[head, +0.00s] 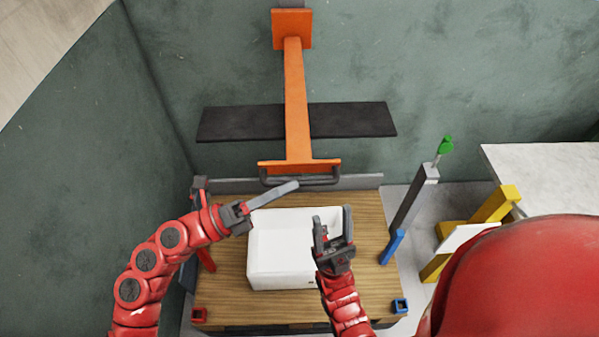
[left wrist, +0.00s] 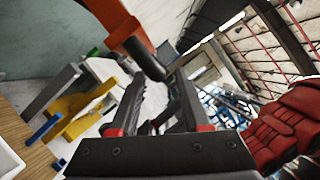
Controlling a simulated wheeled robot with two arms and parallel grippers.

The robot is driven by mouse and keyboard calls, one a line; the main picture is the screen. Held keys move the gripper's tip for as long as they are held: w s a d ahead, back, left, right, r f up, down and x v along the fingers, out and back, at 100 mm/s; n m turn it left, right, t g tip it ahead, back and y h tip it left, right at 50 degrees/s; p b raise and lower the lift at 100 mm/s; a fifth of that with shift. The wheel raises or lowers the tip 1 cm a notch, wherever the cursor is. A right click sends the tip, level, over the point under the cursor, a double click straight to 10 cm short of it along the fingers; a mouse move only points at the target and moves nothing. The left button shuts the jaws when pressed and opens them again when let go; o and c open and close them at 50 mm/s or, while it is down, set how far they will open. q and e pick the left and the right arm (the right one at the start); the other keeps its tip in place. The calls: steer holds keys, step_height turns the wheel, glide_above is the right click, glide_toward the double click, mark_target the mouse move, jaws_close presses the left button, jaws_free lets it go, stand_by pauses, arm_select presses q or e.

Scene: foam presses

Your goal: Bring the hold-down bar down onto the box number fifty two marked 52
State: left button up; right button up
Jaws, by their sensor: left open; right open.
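The orange hold-down bar (head: 297,100) stands raised at the back, with a dark grey handle (head: 325,181) along its near lower edge. A white open box (head: 265,265) sits on the wooden table below it; I cannot read a number on it. My left gripper (head: 294,187) is open just in front of the handle, above the box's far edge. In the left wrist view the handle (left wrist: 146,60) shows just beyond the open fingertips, not between them. My right gripper (head: 332,215) is open and empty, over the right part of the box and hiding some of it.
The wooden table (head: 220,290) has a red corner bracket (head: 199,315) and a blue one (head: 400,306) in front. A grey post with a green knob (head: 444,145) stands to the right. Farther right are a yellow frame (head: 495,205) and a pale tabletop (head: 550,175).

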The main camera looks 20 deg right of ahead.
mark_target(300, 181)
arm_select(q)
steer(key=shift+p+x, duration=0.45)
steer(key=shift+x, duration=1.25)
steer(key=shift+c, duration=0.2)
jaws_close()
